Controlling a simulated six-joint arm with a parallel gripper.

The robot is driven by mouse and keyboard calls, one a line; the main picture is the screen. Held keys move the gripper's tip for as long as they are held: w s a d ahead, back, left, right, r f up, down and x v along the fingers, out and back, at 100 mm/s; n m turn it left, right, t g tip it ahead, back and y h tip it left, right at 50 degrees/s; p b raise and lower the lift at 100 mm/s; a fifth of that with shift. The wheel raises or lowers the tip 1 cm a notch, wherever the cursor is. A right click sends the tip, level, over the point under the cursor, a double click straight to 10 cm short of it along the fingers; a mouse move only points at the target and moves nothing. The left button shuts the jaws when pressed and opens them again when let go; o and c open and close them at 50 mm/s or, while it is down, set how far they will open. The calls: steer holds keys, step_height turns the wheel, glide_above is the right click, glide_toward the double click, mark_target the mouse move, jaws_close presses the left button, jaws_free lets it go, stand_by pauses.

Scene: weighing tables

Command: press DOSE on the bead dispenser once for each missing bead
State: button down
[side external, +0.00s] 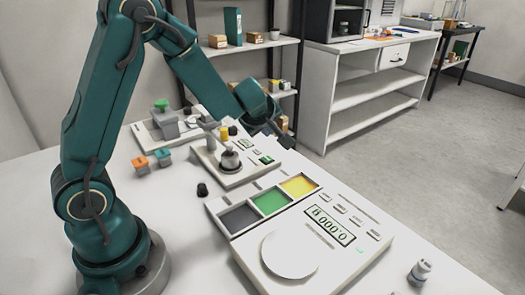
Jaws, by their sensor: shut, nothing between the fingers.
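A white device that looks like the bead dispenser (207,166) stands mid-table in the side external view. It has a grey spout and small buttons with green parts on its right side. A metal cup (230,160) stands on it. Which button is DOSE, and any beads in the cup, are too small to tell. My gripper (287,141) is shut and empty. It appears beyond the right edge of the dispenser, near its buttons; I cannot tell whether it touches anything.
A white scale (345,265) with a round pan shows an upside-down 0.000 reading. Grey, green and yellow trays (270,201) adjoin it.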

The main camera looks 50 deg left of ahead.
mark_target(267, 161)
steer(key=shift+f, duration=2.6)
steer(key=shift+f, duration=0.1)
steer(key=shift+f, duration=0.3)
steer(key=shift+f, duration=0.35)
stand_by(0.6)
steer(key=shift+r, duration=0.8)
steer(key=shift+r, duration=2.5)
